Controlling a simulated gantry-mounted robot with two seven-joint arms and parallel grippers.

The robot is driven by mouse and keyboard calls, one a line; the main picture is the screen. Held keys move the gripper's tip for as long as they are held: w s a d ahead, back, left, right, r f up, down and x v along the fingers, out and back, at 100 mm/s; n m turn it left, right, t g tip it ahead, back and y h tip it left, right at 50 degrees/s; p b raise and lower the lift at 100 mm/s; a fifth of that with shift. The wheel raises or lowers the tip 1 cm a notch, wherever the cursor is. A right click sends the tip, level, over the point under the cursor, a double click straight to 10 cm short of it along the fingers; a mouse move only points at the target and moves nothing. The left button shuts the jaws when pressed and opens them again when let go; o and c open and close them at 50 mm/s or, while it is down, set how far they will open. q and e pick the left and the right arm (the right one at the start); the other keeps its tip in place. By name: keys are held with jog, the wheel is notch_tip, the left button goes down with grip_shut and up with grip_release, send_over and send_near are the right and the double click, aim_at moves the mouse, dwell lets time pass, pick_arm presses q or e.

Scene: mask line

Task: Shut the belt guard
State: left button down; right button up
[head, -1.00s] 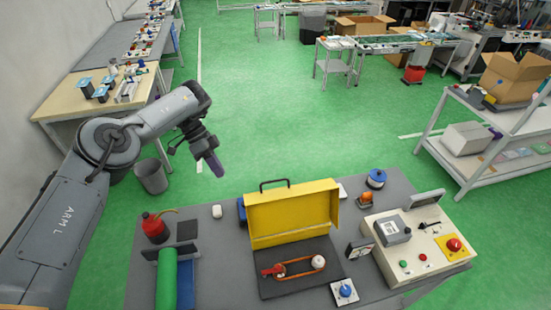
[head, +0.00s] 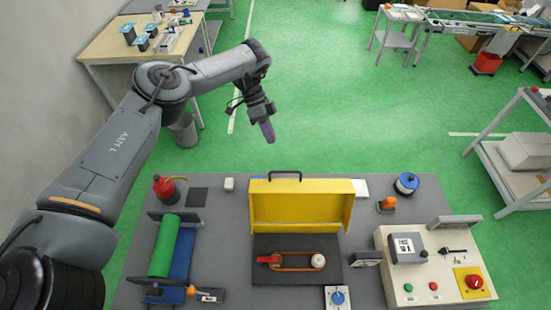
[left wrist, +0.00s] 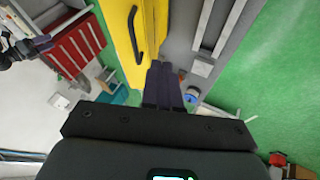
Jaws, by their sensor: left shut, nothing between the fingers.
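The yellow belt guard (head: 296,212) stands raised behind the belt on the table in the head view, its open inside facing me and a dark handle (head: 285,175) on its top edge. Below it, the orange belt (head: 290,268) runs uncovered between a red part and a white pulley on a dark base plate (head: 297,244). My left gripper (head: 268,132) is shut and empty, pointing down above and beyond the guard, slightly left of its handle. In the left wrist view the guard (left wrist: 116,38) and its handle lie just left of the shut fingers (left wrist: 162,80), apart from them. My right gripper is not seen.
A green roller (head: 165,246) and a red bottle (head: 165,189) stand on the left of the table. A control box (head: 450,284) with a red button is on the right. A blue knob (head: 338,299) sits at the front. Green floor lies clear behind the table.

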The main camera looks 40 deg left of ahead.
pick_arm(q)
jog(key=s+d+f+p, duration=0.3)
jog(key=d+f+p, duration=0.1)
jog(key=d+f, duration=0.1)
jog(key=shift+d, duration=0.4)
jog(key=shift+f, duration=0.15)
jog(key=shift+d, duration=0.1)
